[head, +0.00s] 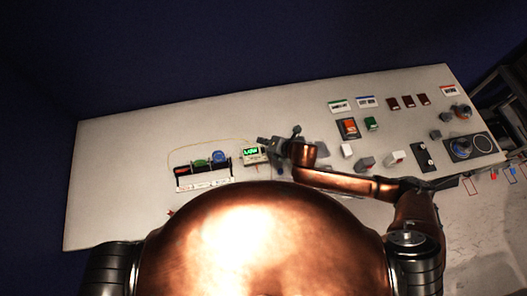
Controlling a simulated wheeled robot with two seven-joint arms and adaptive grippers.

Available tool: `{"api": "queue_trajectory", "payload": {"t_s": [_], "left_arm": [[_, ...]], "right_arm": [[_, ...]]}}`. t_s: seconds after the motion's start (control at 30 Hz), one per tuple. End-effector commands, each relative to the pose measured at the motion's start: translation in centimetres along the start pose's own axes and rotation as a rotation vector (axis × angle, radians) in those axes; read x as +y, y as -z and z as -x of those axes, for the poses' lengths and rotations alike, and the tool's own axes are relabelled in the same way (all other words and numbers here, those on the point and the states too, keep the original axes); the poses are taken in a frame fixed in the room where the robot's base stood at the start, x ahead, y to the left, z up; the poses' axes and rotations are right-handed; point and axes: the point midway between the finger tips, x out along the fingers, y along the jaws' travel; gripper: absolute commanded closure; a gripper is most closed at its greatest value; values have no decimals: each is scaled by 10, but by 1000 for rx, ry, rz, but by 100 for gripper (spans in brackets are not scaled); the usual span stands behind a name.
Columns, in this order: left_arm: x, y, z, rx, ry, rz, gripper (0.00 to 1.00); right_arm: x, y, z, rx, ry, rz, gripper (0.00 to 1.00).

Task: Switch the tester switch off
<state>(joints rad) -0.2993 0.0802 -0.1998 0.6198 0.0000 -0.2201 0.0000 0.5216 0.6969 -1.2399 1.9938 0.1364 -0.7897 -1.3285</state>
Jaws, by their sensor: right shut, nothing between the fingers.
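The tester (250,151), a small pale box with a lit green display, sits on the light table left of centre. Its switch is too small to make out, so I cannot tell its position. A thin yellow lead runs from its area to the left in an arc. My right gripper (262,142) is shut and empty, just right of the tester and close to it or over its edge. I cannot tell whether it touches. My left gripper is out of view.
A rack (203,184) with coloured round items stands left of the tester. Right of my gripper are an orange-red switch (348,127), a green block (371,124), several small blocks and a dark panel with a blue knob (461,142). The table's left part is clear.

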Motion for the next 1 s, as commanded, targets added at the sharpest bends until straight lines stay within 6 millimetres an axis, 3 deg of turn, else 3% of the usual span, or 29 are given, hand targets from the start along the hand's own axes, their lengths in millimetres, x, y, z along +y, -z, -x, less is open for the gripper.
{"api": "queue_trajectory", "payload": {"t_s": [0.1, 0.23, 0.67, 1.0], "left_arm": [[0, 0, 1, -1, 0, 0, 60], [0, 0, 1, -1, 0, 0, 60], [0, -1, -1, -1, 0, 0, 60], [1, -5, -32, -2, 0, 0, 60]], "right_arm": [[-9, -6, -3, 16, 10, 171, 100], [-14, -8, -5, 25, 14, 247, 100], [-15, -7, -6, 26, 13, 251, 100], [-33, 5, -26, 27, 13, 250, 100]]}}
